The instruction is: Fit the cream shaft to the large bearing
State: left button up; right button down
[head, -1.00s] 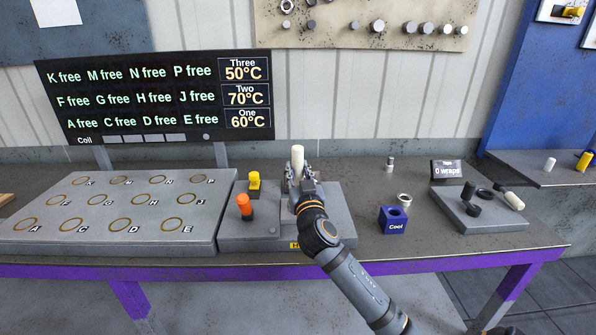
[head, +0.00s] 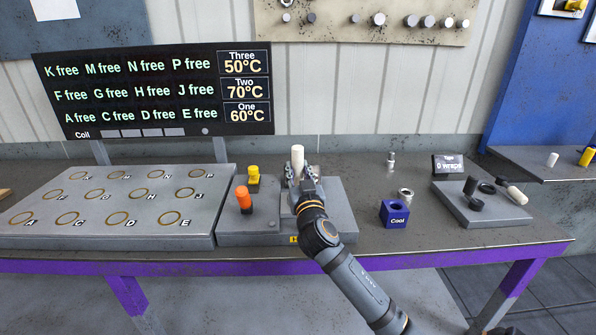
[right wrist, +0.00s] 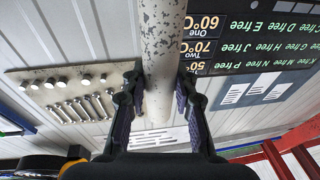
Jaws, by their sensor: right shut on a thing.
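The cream shaft (head: 297,157) stands upright above the grey station on the bench. My right gripper (head: 302,178) is shut on it, and its arm comes up from the lower right. In the right wrist view the shaft (right wrist: 160,60), pale with worn specks, runs between the two fingers of my right gripper (right wrist: 158,105). The shaft's lower end is hidden behind the gripper, so I cannot tell whether it touches anything below. A metal ring (head: 406,195), perhaps a bearing, lies on the bench behind the blue Cool block. My left gripper is not in view.
An orange knob (head: 244,200) and a yellow knob (head: 253,177) stand left of the gripper. The blue Cool block (head: 394,214) and a grey tape tray (head: 465,212) are to the right. A lettered panel (head: 100,230) fills the left; bare bench lies between station and Cool block.

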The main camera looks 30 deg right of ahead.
jog(key=shift+f, duration=0.1)
jog(key=c, duration=1)
grip_release()
jog(key=shift+f, duration=0.1)
jog(key=v, duration=1.2)
